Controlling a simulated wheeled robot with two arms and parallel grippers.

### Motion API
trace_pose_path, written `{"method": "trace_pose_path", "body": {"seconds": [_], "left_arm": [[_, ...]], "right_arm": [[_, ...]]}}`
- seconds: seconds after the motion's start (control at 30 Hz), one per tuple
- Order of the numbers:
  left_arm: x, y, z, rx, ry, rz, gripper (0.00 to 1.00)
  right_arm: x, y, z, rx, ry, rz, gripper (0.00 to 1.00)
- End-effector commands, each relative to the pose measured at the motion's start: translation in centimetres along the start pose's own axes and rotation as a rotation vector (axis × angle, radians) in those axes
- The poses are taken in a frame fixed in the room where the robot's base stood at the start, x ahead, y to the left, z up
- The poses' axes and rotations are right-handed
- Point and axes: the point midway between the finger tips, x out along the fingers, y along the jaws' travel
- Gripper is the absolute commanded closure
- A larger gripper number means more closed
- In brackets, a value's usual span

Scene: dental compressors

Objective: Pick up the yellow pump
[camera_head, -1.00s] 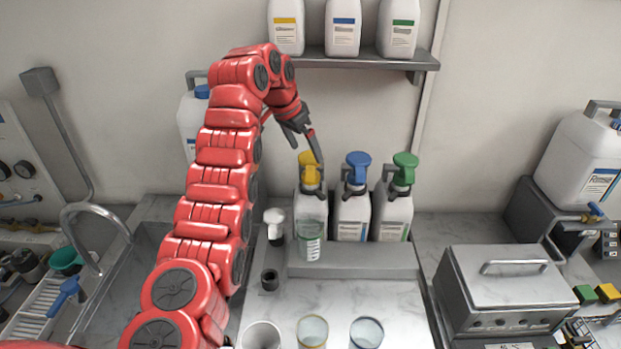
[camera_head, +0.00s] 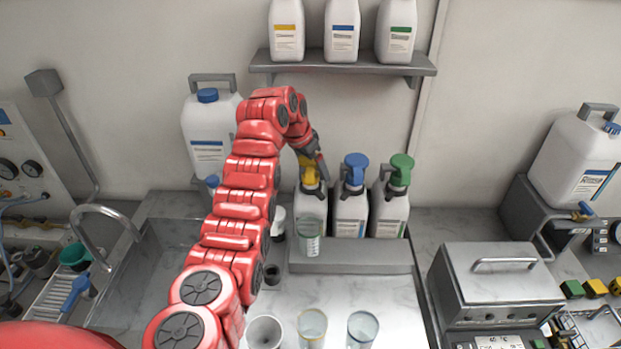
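The yellow pump (camera_head: 309,175) sits upright on a white bottle (camera_head: 303,206) at the left end of a row of three. My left gripper (camera_head: 312,163) is at the pump head, coming down from above. One dark finger shows just right of the yellow head; the other is mostly hidden by the wrist and pump. I cannot tell whether the fingers touch or grip it. My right gripper is out of view.
Bottles with a blue pump (camera_head: 355,172) and a green pump (camera_head: 400,172) stand close on the right. A clear cup (camera_head: 309,240) stands before the yellow-pump bottle. A shelf (camera_head: 345,66) with bottles hangs above. Several cups are in front; a metal box (camera_head: 505,282) is right.

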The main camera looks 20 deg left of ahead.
Motion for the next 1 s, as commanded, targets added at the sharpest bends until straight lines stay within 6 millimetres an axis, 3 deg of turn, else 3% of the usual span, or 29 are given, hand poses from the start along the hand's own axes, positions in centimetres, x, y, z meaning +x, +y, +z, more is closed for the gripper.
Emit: {"method": "trace_pose_path", "body": {"seconds": [0.07,0.37,0.77,1.0], "left_arm": [[0.0,0.0,0.0,0.0,0.0,0.0,0.23],[0.0,0.0,0.0,0.0,0.0,0.001,0.77],[-0.4,0.0,-0.2,0.0,0.0,0.0,0.79],[-2.6,0.0,-1.1,0.0,0.001,0.0,0.79]], "right_arm": [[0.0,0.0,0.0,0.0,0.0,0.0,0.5],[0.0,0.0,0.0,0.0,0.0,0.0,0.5],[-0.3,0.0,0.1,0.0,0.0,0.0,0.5],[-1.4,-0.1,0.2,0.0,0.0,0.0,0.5]]}}
